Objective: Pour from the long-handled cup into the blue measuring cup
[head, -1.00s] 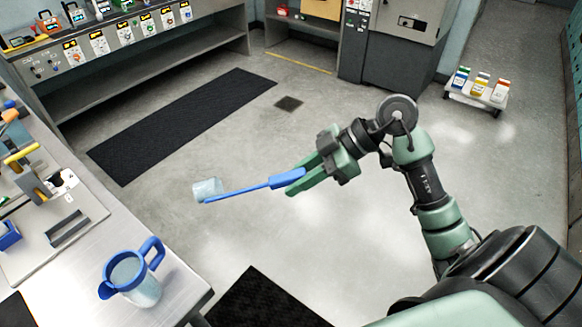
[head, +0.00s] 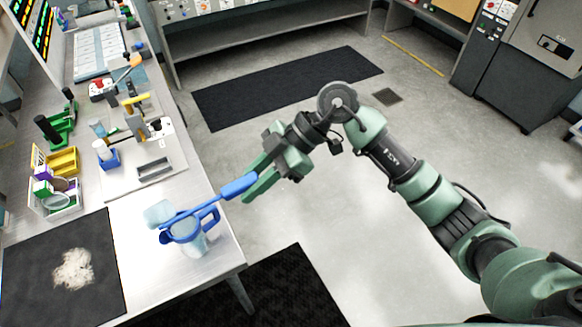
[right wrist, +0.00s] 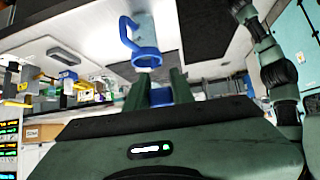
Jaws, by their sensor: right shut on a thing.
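The long-handled cup (head: 158,212) is a clear cup on a long blue handle. My right gripper (head: 250,188) is shut on the end of that handle, which also shows between the fingers in the right wrist view (right wrist: 161,97). The blue measuring cup (head: 192,245) stands upright on the table near its right edge, with a blue rim and handle; it also shows in the right wrist view (right wrist: 147,58). In the head view the held cup and handle overlap the measuring cup's rim. I cannot tell the height between them or the cup's contents. My left gripper is not in view.
The metal table (head: 130,235) runs along the left. A dark mat (head: 40,290) with a pale heap (head: 73,270) lies on its front part. A yellow and white organizer (head: 55,185) and a board with several tools sit behind.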

